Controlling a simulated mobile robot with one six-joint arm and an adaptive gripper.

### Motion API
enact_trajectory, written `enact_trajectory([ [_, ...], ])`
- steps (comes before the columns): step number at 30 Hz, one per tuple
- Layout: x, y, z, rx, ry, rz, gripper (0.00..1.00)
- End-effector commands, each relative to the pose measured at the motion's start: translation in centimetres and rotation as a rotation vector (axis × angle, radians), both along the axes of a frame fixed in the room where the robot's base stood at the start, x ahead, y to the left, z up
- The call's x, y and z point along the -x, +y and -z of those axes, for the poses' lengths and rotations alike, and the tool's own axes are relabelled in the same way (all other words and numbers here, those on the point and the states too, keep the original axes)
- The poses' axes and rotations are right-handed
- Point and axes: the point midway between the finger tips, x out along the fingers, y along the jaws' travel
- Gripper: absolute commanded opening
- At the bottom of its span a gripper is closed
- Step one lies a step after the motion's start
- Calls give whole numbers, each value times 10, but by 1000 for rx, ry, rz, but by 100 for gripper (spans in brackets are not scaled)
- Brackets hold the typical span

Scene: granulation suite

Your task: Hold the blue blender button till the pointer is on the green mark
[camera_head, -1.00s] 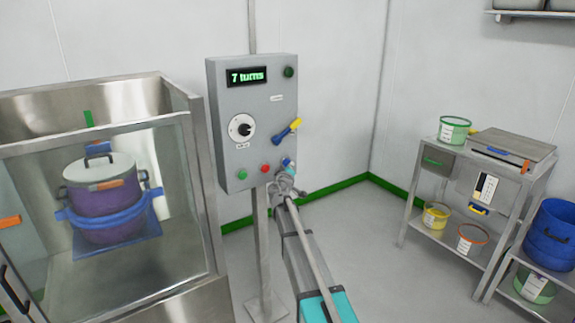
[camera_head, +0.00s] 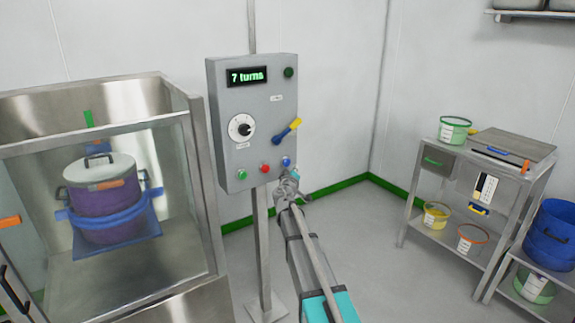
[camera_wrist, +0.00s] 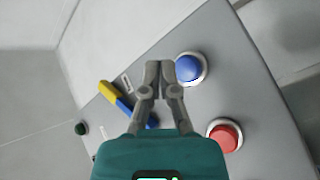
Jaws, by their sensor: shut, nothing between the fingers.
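The blue button (camera_head: 286,161) sits at the lower right of the grey control box (camera_head: 230,165), right of a red button (camera_head: 264,168). The display (camera_head: 247,76) reads "7 turns". A round dial (camera_head: 241,127) has a black knob; its pointer and marks are too small to read.
A lidded pot (camera_head: 105,190) in a blue holder stands behind the glass of a steel cabinet (camera_head: 190,150) at left. A yellow-and-blue lever (camera_head: 288,130) and a green button (camera_head: 241,174) are on the box. A steel shelf (camera_head: 500,165) with tubs stands right.

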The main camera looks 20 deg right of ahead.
Motion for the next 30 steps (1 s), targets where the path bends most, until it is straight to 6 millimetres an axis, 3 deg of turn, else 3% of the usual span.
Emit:
enact_trajectory([
  [11, 24, -7, 0, 0, 0, 0, 0],
  [30, 24, -8, 0, 0, 0, 0, 0],
])
